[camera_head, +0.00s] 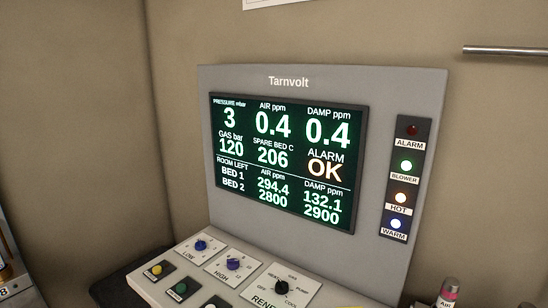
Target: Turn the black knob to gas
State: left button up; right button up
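The black knob (281,288) sits on a white plate (302,291) on the sloping control panel (152,289) at the bottom of the head view. Large letters beginning "RENE" are cut off by the bottom edge. Neither of my grippers is in view, and nothing touches the knob.
Blue knobs (200,245) marked LOW and HIGH and yellow and green buttons (180,288) lie left of the black knob. Above stands the Tarnvolt screen (282,160) with an indicator strip (402,180); its alarm reads OK.

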aim_at(282, 288)
jog(key=j+u, duration=0.3)
jog(key=u, duration=0.15)
jog(key=i+j+u, duration=0.1)
jog(key=j+u, duration=0.2)
jog(key=u, duration=0.15)
